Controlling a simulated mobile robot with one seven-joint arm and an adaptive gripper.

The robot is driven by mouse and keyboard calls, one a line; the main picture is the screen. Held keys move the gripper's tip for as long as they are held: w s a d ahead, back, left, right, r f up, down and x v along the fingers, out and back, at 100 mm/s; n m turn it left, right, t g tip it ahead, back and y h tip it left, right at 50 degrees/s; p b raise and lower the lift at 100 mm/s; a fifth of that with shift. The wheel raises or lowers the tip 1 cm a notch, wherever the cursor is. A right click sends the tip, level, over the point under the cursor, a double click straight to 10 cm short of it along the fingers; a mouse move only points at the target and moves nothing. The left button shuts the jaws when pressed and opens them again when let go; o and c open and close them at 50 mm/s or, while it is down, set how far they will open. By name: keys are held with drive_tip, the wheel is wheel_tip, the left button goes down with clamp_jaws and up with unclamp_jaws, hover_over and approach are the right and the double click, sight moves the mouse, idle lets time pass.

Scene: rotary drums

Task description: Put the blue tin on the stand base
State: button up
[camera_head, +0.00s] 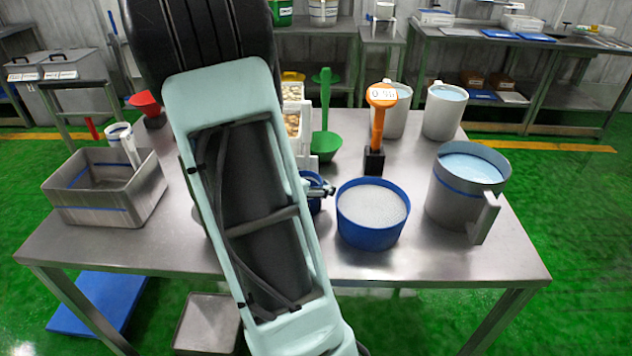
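A round blue tin (370,236) filled with white grains stands upright on the steel table, right of my arm. A second blue thing (315,206) shows only in part beside my arm, and I cannot tell its full shape. A small part of my gripper (320,188) shows just above this second blue thing, left of the round tin. My arm hides the rest, so I cannot tell whether it is open or touching anything.
A grey jug (458,200) with blue contents stands close right of the tin. White jugs (443,112) and a green scoop (325,140) stand behind. A grey bin (90,210) sits at the left. The table's (440,262) front right is clear.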

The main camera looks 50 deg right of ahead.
drive_tip(key=o, duration=0.3)
drive_tip(key=shift+r, duration=0.1)
